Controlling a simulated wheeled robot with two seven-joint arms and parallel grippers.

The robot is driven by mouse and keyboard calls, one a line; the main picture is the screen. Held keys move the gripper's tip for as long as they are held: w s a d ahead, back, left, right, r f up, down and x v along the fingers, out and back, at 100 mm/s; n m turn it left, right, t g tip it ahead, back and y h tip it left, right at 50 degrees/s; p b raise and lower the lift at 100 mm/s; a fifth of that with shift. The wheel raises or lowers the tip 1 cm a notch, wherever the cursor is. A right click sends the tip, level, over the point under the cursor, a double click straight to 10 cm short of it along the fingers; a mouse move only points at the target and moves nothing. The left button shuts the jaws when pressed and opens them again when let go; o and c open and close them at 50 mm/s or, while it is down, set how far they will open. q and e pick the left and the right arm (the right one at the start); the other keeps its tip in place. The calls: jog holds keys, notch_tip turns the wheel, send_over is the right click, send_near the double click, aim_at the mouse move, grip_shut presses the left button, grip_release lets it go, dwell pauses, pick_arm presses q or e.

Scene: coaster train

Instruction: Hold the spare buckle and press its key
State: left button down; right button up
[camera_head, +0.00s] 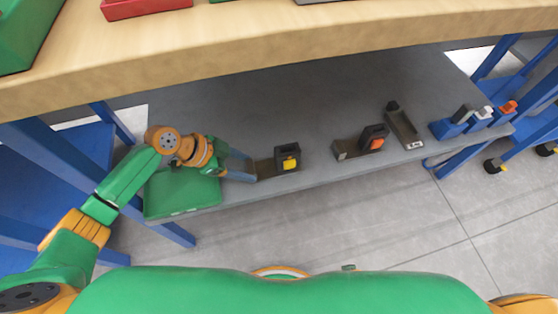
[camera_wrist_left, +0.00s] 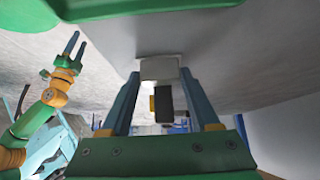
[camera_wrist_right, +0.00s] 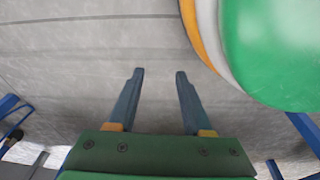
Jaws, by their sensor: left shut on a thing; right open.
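A dark buckle with a yellow key (camera_head: 288,158) is at the front of the grey shelf, key facing the front. My left gripper (camera_head: 252,167) is shut on the flat end of this buckle from the left. In the left wrist view my left gripper (camera_wrist_left: 160,80) has the buckle's pale end block (camera_wrist_left: 159,68) between its fingers, with the dark body and yellow key beyond. A second dark buckle with an orange key (camera_head: 375,138) lies further right. My right gripper (camera_wrist_right: 160,75) is open and empty above the floor.
The grey shelf (camera_head: 230,105) is under a wooden tabletop (camera_head: 250,40). A green box (camera_head: 182,192) is beside my left wrist. A grey strap piece (camera_head: 404,128) and a blue holder (camera_head: 452,128) stand to the right. Blue frames flank the shelf. Its middle is bare.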

grip_shut()
dwell(1.8)
